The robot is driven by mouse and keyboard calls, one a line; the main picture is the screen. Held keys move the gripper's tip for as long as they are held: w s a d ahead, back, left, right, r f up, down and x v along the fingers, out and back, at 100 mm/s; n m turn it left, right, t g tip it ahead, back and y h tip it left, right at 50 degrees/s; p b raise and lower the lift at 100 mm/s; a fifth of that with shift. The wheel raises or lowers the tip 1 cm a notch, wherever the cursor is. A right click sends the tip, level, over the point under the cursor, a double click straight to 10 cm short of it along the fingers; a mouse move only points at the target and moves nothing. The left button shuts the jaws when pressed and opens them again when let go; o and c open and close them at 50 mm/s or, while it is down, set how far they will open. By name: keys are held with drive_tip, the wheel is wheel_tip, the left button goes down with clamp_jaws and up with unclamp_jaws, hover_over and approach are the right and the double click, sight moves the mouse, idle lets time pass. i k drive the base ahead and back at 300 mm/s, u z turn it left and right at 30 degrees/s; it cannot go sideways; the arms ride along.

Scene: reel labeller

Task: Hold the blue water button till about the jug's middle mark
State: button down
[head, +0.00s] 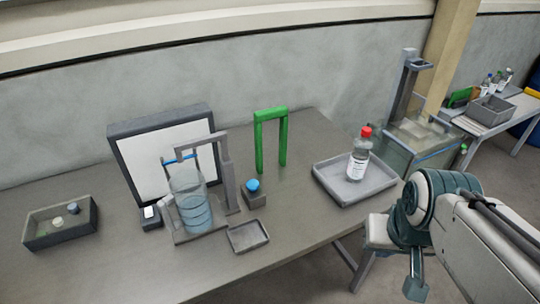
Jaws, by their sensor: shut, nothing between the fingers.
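The blue water button (252,184) sits on top of a small dark box (255,199) on the table. A clear jug (190,207) stands upright to its left on a grey base, under a grey dispenser frame (226,172). Several bluish ring lines cross the jug's lower half. The lower half looks blue-tinted, but I cannot tell the exact water level or which ring is the middle mark. My gripper (416,288) is at the lower right, shut and empty, beyond the table's right edge and well apart from the button.
A green arch (270,140) stands behind the button. A grey tray (330,187) with a red-capped bottle (358,160) is at the right. A small empty tray (248,236) lies in front of the button. A white panel (150,165) stands behind the jug. A dark box (45,240) is left.

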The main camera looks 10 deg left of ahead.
sight(252, 184)
drive_tip(key=u, duration=0.45)
drive_tip(key=i, duration=0.85)
drive_tip(key=u, duration=0.7)
